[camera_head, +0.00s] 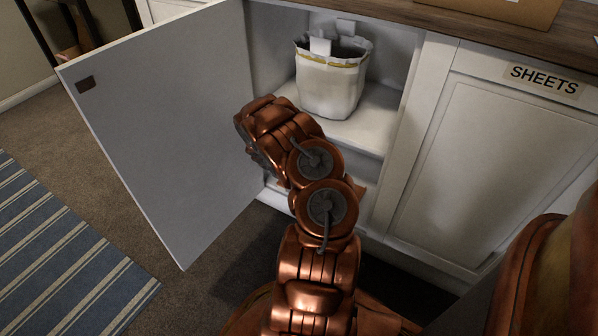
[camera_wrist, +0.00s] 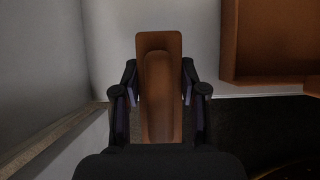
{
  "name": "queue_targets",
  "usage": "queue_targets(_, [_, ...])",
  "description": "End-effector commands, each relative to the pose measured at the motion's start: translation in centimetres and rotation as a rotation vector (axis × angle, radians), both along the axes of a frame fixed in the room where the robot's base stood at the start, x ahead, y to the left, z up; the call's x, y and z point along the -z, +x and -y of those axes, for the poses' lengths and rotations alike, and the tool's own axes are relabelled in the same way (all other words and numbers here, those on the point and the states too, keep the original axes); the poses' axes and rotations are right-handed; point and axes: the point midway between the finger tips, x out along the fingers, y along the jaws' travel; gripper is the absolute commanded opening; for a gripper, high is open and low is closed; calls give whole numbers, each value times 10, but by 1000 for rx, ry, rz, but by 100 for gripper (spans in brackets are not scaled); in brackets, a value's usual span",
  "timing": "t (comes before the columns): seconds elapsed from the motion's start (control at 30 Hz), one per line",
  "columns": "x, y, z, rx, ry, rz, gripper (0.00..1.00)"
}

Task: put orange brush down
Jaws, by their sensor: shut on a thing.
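The orange brush (camera_wrist: 160,100) shows in the wrist view as a long brown-orange piece with a squared far end and a raised rounded middle. My gripper (camera_wrist: 160,78) is shut on it, with a dark finger on each side. The brush points away from the wrist, and its near end is hidden by the gripper. In the head view my arm reaches to the open cabinet, and its links hide the gripper and the brush.
The cabinet door (camera_head: 165,110) stands open at left. A white fabric bin (camera_head: 330,88) stands on the cabinet shelf (camera_head: 366,133). A closed front (camera_head: 492,170) labelled SHEETS is at right. A striped rug (camera_head: 60,255) lies on the floor at left.

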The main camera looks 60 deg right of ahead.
Motion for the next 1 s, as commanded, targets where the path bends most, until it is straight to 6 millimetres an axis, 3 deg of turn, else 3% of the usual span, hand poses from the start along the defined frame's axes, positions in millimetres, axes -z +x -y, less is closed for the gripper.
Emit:
queue_targets(0.2, [2,3,40,2,2,7,10])
queue_targets(0.37, [1,4,58,0,0,4,10])
queue_targets(0.63, [1,4,69,-2,1,2,10])
queue_targets(0.87, [32,3,69,-2,3,1,10])
queue_targets(1.0, [37,4,69,-1,1,3,10])
